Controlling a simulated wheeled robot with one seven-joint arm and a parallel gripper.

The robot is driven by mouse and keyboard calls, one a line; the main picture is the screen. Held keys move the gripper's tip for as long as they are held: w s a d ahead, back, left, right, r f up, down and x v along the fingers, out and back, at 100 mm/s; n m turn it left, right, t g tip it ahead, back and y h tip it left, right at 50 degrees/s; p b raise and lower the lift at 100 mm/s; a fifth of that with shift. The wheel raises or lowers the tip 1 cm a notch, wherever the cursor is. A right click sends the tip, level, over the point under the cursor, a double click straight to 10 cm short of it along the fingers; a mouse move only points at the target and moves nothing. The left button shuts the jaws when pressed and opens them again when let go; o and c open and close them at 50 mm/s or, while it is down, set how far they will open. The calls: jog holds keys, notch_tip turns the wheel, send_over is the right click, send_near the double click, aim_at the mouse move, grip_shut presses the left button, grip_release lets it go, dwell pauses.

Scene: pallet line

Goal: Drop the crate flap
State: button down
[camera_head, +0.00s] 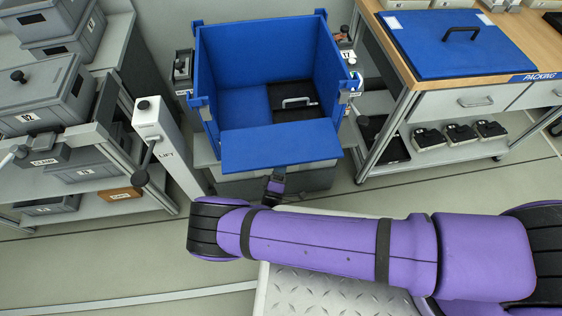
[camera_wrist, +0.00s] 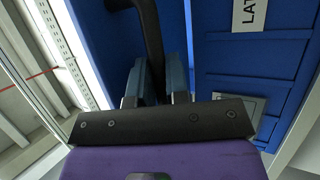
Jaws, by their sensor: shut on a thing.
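The blue crate (camera_head: 210,55) stands open-topped beyond my arm. Its blue front flap (camera_head: 280,147) leans outward over the crate's near side, with its inner face showing; its exact angle is hard to judge. My gripper (camera_head: 277,176) is at the middle of the flap's near edge, partly hidden below it. In the wrist view my gripper (camera_wrist: 158,82) is shut on a black handle (camera_wrist: 150,35) beside blue panels. A white label starting "LAT" (camera_wrist: 248,14) shows on the blue panel at the right.
A black item with a handle (camera_head: 297,101) lies in the crate. A grey LIFT post (camera_head: 160,140) and shelves of grey bins (camera_head: 42,97) stand left. The packing bench (camera_head: 535,60) with a blue lid (camera_head: 450,45) stands right.

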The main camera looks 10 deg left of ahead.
jog(key=shift+f, duration=0.15)
dwell(0.3)
jog(key=c, duration=1.1)
grip_release()
jog(key=shift+c, duration=0.2)
jog(key=shift+s+a+f, duration=0.1)
jog(key=shift+s+f, duration=0.1)
jog(key=shift+s, duration=0.2)
jog(key=s+a, duration=0.1)
jog(key=s, duration=1.1)
jog(key=shift+a, duration=0.4)
